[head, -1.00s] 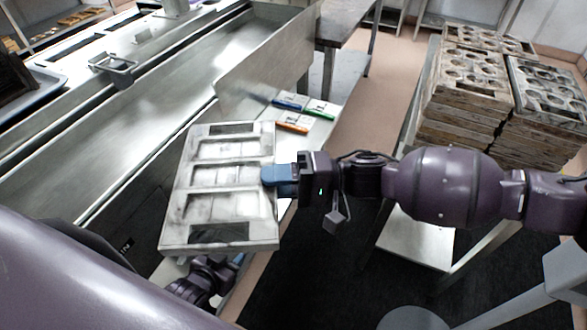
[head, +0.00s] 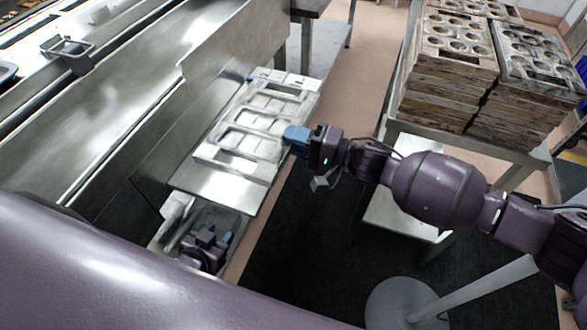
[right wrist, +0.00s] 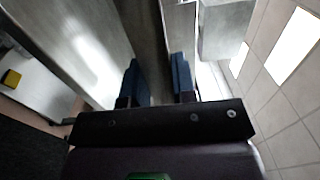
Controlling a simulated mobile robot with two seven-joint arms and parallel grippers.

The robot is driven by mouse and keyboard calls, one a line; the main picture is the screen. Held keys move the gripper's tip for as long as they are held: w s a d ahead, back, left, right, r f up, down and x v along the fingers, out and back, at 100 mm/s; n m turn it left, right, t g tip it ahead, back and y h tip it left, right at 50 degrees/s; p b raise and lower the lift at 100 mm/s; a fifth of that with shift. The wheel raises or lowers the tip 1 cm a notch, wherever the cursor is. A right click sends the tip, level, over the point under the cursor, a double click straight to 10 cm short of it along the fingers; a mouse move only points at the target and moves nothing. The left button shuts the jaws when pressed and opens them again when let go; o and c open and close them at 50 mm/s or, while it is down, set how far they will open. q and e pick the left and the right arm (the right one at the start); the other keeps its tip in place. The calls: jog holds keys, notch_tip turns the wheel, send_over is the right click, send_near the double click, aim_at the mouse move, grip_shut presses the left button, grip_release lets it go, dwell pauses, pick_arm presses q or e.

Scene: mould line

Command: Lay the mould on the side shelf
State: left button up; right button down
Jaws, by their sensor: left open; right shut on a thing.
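The mould (head: 240,138), a pale grey rectangular plate with several recesses, lies roughly level over the side shelf (head: 222,188). I cannot tell whether it touches the shelf. My right gripper (head: 293,136) is shut on the mould's right edge. Its blue fingers (right wrist: 157,82) also show in the right wrist view, where what lies between them is hard to make out. The shelf's bare metal shows in front of the mould; most of the rest is covered. My left gripper (head: 219,236) is open and empty, low down near the shelf's front end.
A long steel trough (head: 150,80) with a raised side wall runs along the left of the shelf. Stacked brown moulds (head: 445,75) stand on a metal table at the right. Dark floor matting (head: 310,240) lies between.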

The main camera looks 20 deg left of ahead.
pick_arm(q)
jog(key=f+b, duration=0.1)
jog(key=f, duration=0.1)
jog(key=shift+s+f+b, duration=0.35)
jog(key=shift+f+b, duration=0.05)
pick_arm(e)
notch_tip(320, 180, down, 10)
jog(key=shift+f, duration=0.25)
pick_arm(q)
jog(key=shift+f, duration=0.1)
pick_arm(e)
jog(key=c, duration=0.9)
grip_release()
jog(key=shift+f, duration=0.1)
jog(key=shift+c, duration=0.2)
